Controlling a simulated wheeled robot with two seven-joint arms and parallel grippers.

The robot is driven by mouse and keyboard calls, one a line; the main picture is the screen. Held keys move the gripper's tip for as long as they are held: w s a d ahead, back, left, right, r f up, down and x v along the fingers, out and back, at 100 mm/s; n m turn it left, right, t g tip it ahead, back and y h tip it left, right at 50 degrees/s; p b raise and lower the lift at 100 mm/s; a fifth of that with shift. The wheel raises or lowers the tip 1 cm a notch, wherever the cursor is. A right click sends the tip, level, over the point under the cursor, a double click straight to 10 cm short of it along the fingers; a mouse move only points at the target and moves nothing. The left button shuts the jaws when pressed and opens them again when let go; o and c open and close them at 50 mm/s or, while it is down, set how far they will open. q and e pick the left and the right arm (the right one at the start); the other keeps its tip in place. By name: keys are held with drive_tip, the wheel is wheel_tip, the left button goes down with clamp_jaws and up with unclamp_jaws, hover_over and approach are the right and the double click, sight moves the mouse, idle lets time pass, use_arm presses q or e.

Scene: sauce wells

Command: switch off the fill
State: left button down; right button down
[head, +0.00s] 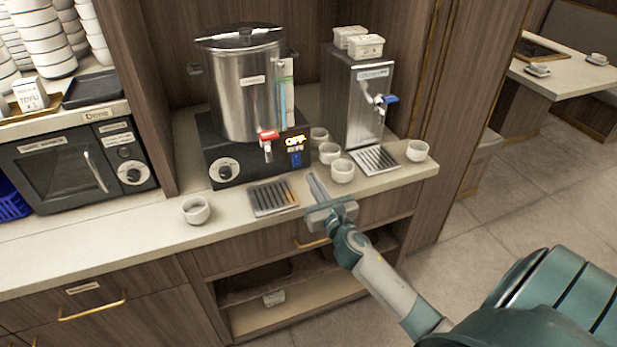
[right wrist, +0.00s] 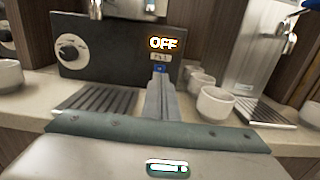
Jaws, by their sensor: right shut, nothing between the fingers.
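A steel boiler (head: 245,95) stands on a black base (head: 222,150) with a dial at its left and a red-handled tap (head: 268,140) in front. The lit display (head: 295,140) on the base reads OFF, also in the right wrist view (right wrist: 163,43). A small label and a blue switch (head: 296,159) sit under it; the switch (right wrist: 160,68) shows just beyond my fingertips in the wrist view. My right gripper (head: 311,177) is shut and empty, pointing at the base front; I cannot tell whether it touches the switch. My left gripper is not in view.
Several white cups stand on the counter, one (head: 342,170) close right of my fingers. A drip tray (head: 273,197) lies to the left. A second dispenser (head: 357,95) with a blue-handled tap stands at right. A microwave (head: 75,165) is at left.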

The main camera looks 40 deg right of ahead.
drive_tip(key=shift+r+v, duration=0.15)
drive_tip(key=shift+v, duration=0.75)
drive_tip(key=shift+r+v, duration=0.15)
drive_tip(key=shift+v, duration=0.8)
